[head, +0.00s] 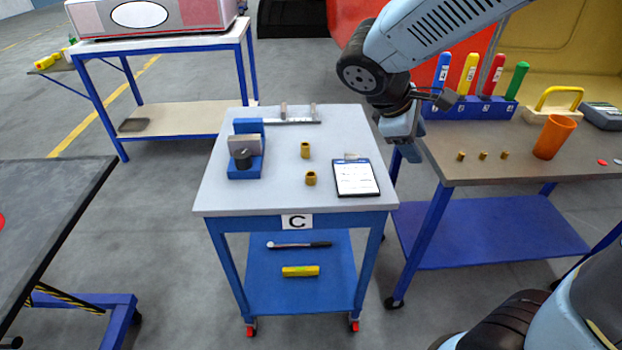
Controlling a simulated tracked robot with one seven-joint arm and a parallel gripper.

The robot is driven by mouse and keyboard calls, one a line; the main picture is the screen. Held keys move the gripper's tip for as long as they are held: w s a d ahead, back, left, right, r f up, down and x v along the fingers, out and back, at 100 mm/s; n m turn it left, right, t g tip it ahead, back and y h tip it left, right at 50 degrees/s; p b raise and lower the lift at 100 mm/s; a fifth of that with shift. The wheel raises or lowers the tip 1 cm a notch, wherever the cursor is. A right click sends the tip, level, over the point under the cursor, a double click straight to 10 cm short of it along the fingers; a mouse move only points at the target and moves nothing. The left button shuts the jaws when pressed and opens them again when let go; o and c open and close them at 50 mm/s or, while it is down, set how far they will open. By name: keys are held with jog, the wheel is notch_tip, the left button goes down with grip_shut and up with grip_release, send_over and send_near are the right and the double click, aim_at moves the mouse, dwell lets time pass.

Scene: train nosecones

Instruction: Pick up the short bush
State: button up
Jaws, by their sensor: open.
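Two brass bushes stand upright on the light top of the trolley marked C (222,195). The front bush (311,178) looks shorter and wider, and I take it as the short bush. The taller, slimmer bush (305,150) stands just behind it. My gripper (408,142) hangs at the right of the trolley, over the gap beside the brown bench, apart from both bushes. It is open, with nothing seen between its fingers, though they are small and partly hidden in this view.
A clipboard (356,178) lies right of the bushes. A blue vise-like fixture (246,150) stands left, and a metal bracket (292,117) at the back. The brown bench (470,173) at right holds several small brass pieces and an orange cup (553,137). The trolley's front is clear.

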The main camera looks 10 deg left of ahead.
jog(key=a+f+n+t+h, duration=0.1)
jog(key=a+f+n+t, duration=0.1)
jog(key=a+f+n, duration=0.35)
jog(key=a+f+n+t+h, duration=0.1)
jog(key=a+f+n+t, duration=0.15)
jog(key=a, duration=0.65)
jog(key=n+t+y, duration=0.3)
jog(key=n+t, duration=0.2)
jog(key=n, duration=0.3)
send_near(307, 176)
jog(key=shift+g, duration=0.35)
jog(key=x, duration=1.1)
jog(key=shift+w+r, duration=0.2)
jog(key=shift+c, duration=0.2)
jog(key=c, duration=0.9)
jog(key=shift+o, duration=0.2)
